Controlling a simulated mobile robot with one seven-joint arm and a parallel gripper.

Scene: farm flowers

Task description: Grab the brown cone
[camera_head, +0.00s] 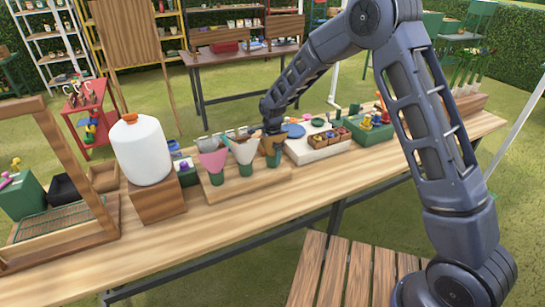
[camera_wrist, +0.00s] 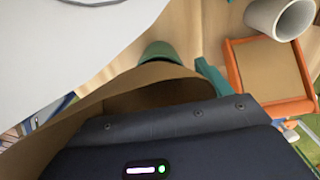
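The brown cone (camera_head: 274,146) stands at the right end of a row of three paper cones on the wooden table, with a green holder (camera_head: 274,161) under it. A white cone (camera_head: 245,152) and a pink cone (camera_head: 212,162) stand to its left. My gripper (camera_head: 272,128) is down at the brown cone's upper rim, overlapping it in the picture. In the wrist view the brown cone (camera_wrist: 150,82) fills the middle, close against the dark gripper body, with the white cone (camera_wrist: 60,50) at the left. The fingertips are hidden, so their grip on the cone is unclear.
A white jug (camera_head: 141,150) on a wooden block stands left of the cones. A white tray (camera_head: 318,146) with small boxes lies to the right. The wrist view shows an orange-edged box (camera_wrist: 268,75) and a white cup (camera_wrist: 280,18). The table front (camera_head: 225,225) is clear.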

